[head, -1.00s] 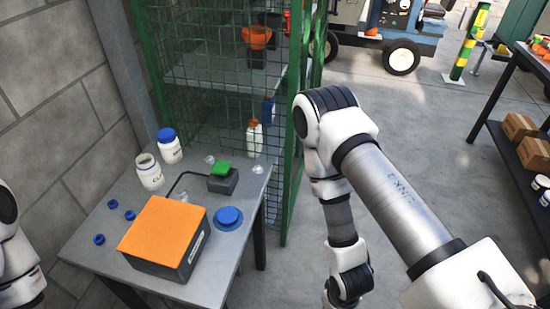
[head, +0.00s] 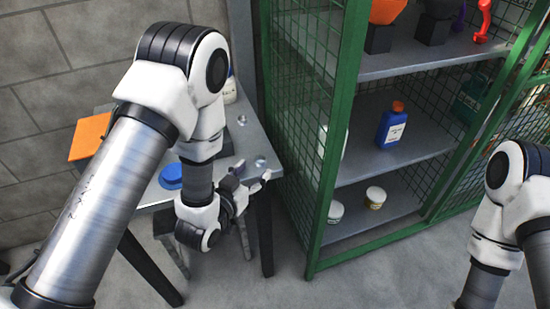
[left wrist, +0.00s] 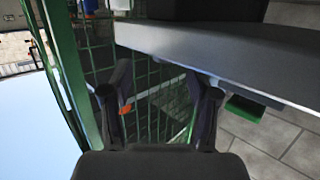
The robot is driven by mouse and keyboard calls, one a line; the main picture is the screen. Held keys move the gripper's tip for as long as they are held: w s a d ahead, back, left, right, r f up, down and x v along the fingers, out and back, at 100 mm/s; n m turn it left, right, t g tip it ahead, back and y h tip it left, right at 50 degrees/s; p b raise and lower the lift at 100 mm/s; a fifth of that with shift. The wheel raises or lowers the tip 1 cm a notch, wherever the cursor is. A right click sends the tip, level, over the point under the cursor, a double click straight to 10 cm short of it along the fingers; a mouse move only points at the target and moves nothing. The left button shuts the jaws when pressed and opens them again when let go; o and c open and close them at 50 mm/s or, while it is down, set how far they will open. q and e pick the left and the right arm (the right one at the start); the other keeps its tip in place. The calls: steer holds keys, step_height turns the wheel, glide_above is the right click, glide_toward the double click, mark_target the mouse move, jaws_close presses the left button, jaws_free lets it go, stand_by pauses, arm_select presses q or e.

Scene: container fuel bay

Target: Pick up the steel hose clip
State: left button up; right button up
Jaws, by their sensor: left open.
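I cannot make out the steel hose clip for certain. Two small shiny pieces, one farther back (head: 242,119) and one nearer the table's right edge (head: 260,162), lie on the grey table (head: 271,150); they are too small to identify. My left gripper (head: 253,172) is open at the table's right front edge, close to the nearer piece. In the left wrist view its two dark fingers (left wrist: 163,88) stand apart with nothing seen between them, and a grey slab edge lies beyond. My left arm hides much of the table. My right gripper is out of view.
A green mesh cage with shelves (head: 340,130) stands just right of the table. It holds a blue bottle (head: 392,125) and small jars. A blue disc (head: 171,176) and an orange-topped box (head: 90,137) are on the table. Floor in front is clear.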

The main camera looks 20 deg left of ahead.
mark_target(258, 162)
arm_select(q)
steer(key=shift+w+a+f, duration=0.1)
steer(key=shift+w, duration=0.7)
steer(key=shift+a+r, duration=0.1)
steer(key=shift+r, duration=0.6)
steer(key=shift+w+d+f, duration=0.25)
steer(key=shift+w+f, duration=0.05)
steer(key=shift+w, duration=0.25)
steer(key=shift+w+d+f, duration=0.2)
steer(key=shift+w+f, duration=0.1)
steer(key=shift+w, duration=0.2)
steer(key=shift+w+a+f, duration=0.1)
steer(key=shift+w+f, duration=0.1)
steer(key=shift+w, duration=0.05)
steer(key=shift+s, duration=0.15)
steer(key=shift+s+a+r, duration=0.1)
steer(key=shift+s+r, duration=0.05)
steer(key=shift+r, duration=0.05)
steer(key=c, duration=0.9)
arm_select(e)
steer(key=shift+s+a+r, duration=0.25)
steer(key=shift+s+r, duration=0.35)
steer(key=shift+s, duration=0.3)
